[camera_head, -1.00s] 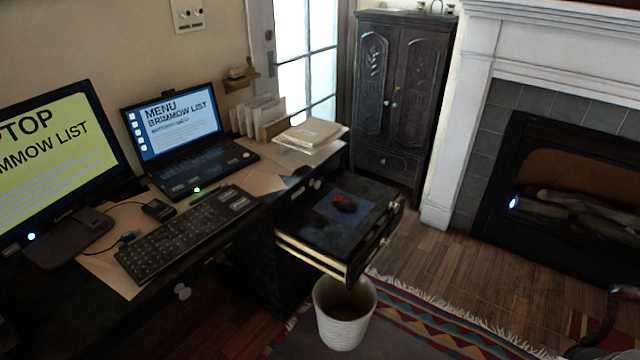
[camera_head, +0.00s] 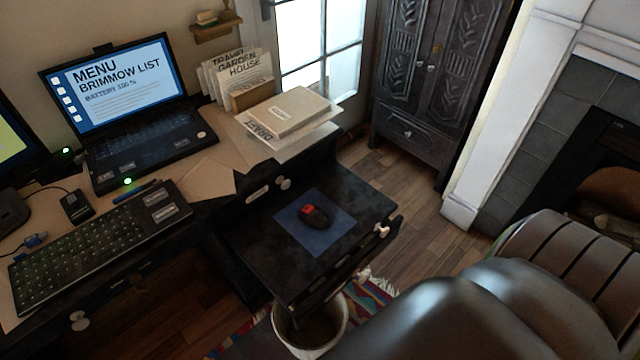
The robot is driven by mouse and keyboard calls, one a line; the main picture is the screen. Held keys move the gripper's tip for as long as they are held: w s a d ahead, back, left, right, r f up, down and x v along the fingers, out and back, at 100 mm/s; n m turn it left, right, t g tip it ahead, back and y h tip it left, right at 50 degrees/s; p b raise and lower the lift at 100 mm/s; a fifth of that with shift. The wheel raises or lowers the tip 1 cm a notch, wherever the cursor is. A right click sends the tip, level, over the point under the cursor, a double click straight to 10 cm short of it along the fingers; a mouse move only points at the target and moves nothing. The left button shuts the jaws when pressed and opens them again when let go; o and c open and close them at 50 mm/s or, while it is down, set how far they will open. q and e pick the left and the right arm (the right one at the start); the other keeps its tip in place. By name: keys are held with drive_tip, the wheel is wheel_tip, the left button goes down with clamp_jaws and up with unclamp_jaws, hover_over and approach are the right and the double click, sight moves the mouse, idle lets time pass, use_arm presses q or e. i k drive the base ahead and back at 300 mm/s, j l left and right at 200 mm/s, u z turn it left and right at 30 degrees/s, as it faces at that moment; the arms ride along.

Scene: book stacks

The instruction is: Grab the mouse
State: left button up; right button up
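The mouse (camera_head: 314,216) is small and black with a red part. It lies on a blue square mouse pad (camera_head: 330,238) on the dark surface of a pulled-out desk drawer (camera_head: 262,246), in the middle of the head view. Nothing covers the mouse. Neither gripper is in view.
The desk holds a laptop (camera_head: 140,122), a keyboard (camera_head: 95,240), papers and a book (camera_head: 285,112) behind the drawer. A white waste bin (camera_head: 335,335) stands under the drawer's front. A dark cabinet (camera_head: 425,90) and a fireplace (camera_head: 590,120) stand behind and right.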

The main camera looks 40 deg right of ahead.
sight(317, 219)
drive_tip(key=l+u, duration=0.2)
drive_tip(key=l, duration=0.4)
drive_tip(key=l+u, duration=0.2)
drive_tip(key=l, duration=0.45)
drive_tip(key=l+u, duration=0.2)
drive_tip(key=l, duration=0.4)
drive_tip(key=k+l+u, duration=0.2)
drive_tip(key=l, duration=0.4)
